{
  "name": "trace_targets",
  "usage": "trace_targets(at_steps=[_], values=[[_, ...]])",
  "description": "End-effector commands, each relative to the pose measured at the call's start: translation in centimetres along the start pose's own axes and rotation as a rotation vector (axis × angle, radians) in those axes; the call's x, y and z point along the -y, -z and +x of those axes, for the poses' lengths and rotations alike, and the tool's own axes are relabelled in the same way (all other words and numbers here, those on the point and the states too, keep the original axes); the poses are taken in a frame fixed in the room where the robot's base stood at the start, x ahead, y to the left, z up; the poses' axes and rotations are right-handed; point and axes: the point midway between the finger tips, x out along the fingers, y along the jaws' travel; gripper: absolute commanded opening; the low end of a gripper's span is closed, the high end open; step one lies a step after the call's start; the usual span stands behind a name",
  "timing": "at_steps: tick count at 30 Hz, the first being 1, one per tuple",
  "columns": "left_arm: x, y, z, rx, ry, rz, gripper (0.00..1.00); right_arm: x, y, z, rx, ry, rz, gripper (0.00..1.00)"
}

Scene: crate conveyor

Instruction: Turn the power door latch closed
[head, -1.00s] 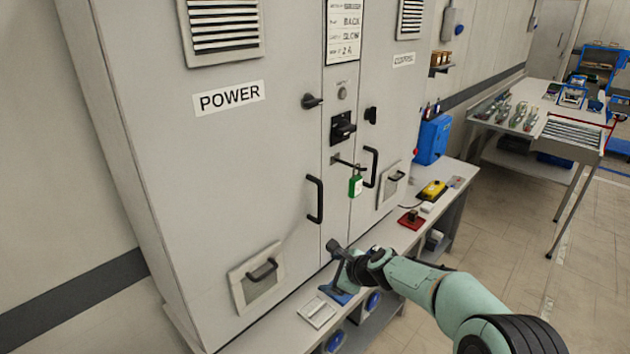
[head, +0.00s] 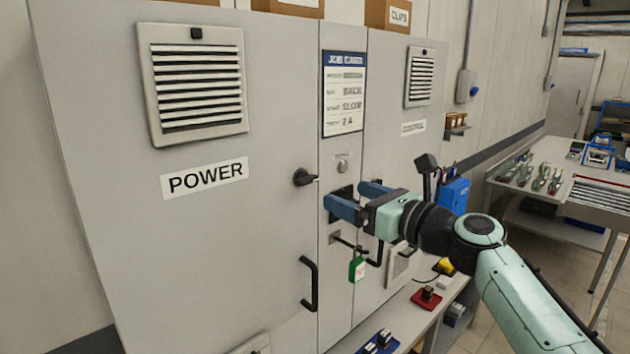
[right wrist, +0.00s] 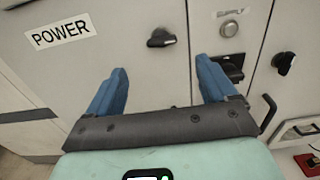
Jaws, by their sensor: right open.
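The power door (head: 225,235) carries a POWER label and stands flush with the cabinet front. The right wrist view shows the gripper (right wrist: 160,85) too. My left gripper is not in view.
A black switch (right wrist: 231,68) on the centre strip is partly behind my right fingers. A green padlock (head: 356,269) hangs below. Door handles (head: 309,284) stick out. A bench with a red block (head: 427,297) stands below right.

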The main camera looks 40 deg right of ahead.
Motion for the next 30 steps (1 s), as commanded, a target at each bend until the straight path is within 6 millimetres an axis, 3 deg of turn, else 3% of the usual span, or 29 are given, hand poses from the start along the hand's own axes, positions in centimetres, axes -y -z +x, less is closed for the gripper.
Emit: trace_targets(at_steps=[6,12,18,27,28,30], values=[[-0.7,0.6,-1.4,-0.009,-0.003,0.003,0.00,0.1,-0.1,5.0,-0.001,-0.001,0.002,0.85],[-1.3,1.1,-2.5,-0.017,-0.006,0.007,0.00,0.1,-0.1,8.4,-0.002,0.000,0.000,0.85],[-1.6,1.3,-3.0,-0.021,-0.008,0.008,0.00,0.1,-0.1,10.1,-0.001,0.001,-0.001,0.85],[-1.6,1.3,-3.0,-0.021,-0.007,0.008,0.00,0.1,0.1,10.3,-0.002,0.001,-0.002,0.85],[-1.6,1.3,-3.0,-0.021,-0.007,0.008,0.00,0.1,0.1,10.3,-0.002,0.001,-0.001,0.82],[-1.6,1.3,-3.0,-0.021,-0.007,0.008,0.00,0.1,0.1,10.3,-0.002,0.001,-0.001,0.59]])
